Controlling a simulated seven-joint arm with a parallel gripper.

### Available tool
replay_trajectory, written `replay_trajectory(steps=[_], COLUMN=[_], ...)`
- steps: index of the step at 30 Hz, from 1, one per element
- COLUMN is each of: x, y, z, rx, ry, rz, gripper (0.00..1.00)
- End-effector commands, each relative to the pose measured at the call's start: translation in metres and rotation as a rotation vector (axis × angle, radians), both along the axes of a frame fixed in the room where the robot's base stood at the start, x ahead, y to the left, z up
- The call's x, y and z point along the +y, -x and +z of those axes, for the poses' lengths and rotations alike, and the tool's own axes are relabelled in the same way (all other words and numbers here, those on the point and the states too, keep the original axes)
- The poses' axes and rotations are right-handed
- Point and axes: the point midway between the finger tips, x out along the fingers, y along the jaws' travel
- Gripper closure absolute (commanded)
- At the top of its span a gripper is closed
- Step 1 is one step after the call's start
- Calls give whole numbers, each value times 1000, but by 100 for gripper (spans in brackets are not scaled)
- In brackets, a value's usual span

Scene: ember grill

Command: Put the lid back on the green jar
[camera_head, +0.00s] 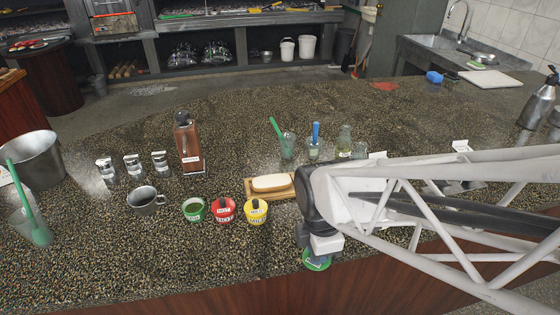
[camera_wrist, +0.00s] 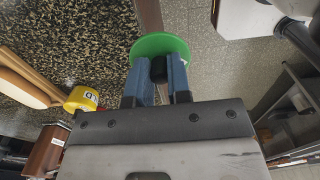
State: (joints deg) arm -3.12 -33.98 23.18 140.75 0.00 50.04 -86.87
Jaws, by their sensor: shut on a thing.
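The green jar (camera_head: 193,210) stands without its lid on the speckled counter, its dark open mouth facing up. The green lid (camera_head: 317,263) is in my gripper (camera_head: 318,252), over the counter's front edge and to the right of the jar. In the wrist view the green lid (camera_wrist: 150,44) shows as a disc beyond the blue fingers of my gripper (camera_wrist: 160,72), which are closed on its dark knob (camera_wrist: 158,70). The jar is not recognisable in the wrist view.
A red jar (camera_head: 223,209) and a yellow jar (camera_head: 256,211), both lidded, stand right of the green jar. A metal cup (camera_head: 146,201) is on its left. A wooden tray (camera_head: 251,189) with a pale loaf-like thing lies behind the yellow jar. A brown dispenser (camera_head: 187,143) stands farther back.

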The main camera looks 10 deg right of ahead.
Motion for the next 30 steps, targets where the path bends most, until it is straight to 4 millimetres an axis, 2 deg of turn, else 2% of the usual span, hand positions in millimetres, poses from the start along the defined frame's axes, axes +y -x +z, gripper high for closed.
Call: replay_trajectory(steps=[8,14,20,30], x=[5,18,43,101], y=[-8,-31,-65,-126], z=[3,12,24,43], rx=[0,1,2,0], ry=[0,0,0,0], rz=[12,45,95,192], gripper=[100,100,100,100])
